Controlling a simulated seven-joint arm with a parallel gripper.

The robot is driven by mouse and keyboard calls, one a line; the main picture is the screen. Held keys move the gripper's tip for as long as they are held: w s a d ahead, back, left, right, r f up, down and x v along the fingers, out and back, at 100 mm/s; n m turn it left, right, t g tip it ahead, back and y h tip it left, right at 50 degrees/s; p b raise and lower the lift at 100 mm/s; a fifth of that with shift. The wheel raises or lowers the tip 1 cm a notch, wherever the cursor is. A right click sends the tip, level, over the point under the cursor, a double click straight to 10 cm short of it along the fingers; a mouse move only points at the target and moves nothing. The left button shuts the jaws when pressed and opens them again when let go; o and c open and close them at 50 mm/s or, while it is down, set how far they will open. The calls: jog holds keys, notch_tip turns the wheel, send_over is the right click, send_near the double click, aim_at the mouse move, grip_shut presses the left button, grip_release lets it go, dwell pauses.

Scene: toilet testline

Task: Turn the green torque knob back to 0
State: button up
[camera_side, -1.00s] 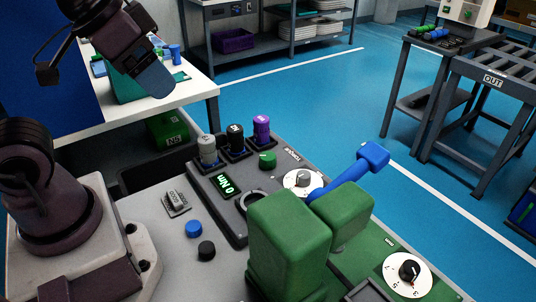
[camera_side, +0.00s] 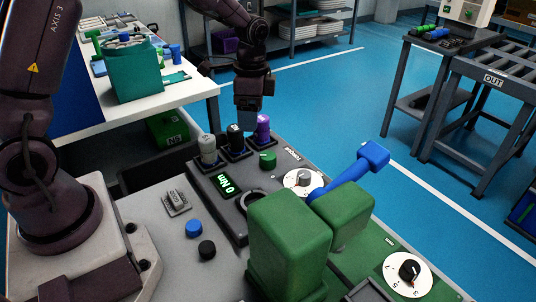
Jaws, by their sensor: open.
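The green knob (camera_side: 267,159) sits on the dark control panel, beside a small display (camera_side: 228,186) with green characters that look like "0 Nm". The knob's pointer mark is too small to read. My gripper (camera_side: 246,122) points down above the far end of the panel, behind and a little left of the knob in the picture.
Grey (camera_side: 208,149), black (camera_side: 235,139) and purple (camera_side: 262,130) capped pieces stand in holders beside the knob. A white dial (camera_side: 302,180) and a large green block (camera_side: 287,240) with a blue lever (camera_side: 350,172) are to the right. Blue (camera_side: 193,229) and black (camera_side: 207,250) buttons lie in front.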

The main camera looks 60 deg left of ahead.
aim_at(268, 155)
jog(key=w+f+m, duration=0.1)
jog(key=f+m, duration=0.1)
jog(key=f, duration=0.3)
jog(key=w+f+m, duration=0.2)
jog(key=f, duration=0.2)
jog(key=w+a+f+m, duration=0.1)
jog(key=w+f+m, duration=0.1)
jog(key=f, duration=0.3)
jog(key=shift+f+m+t, duration=0.3)
jog(key=shift+m, duration=0.2)
jog(key=c, duration=0.9)
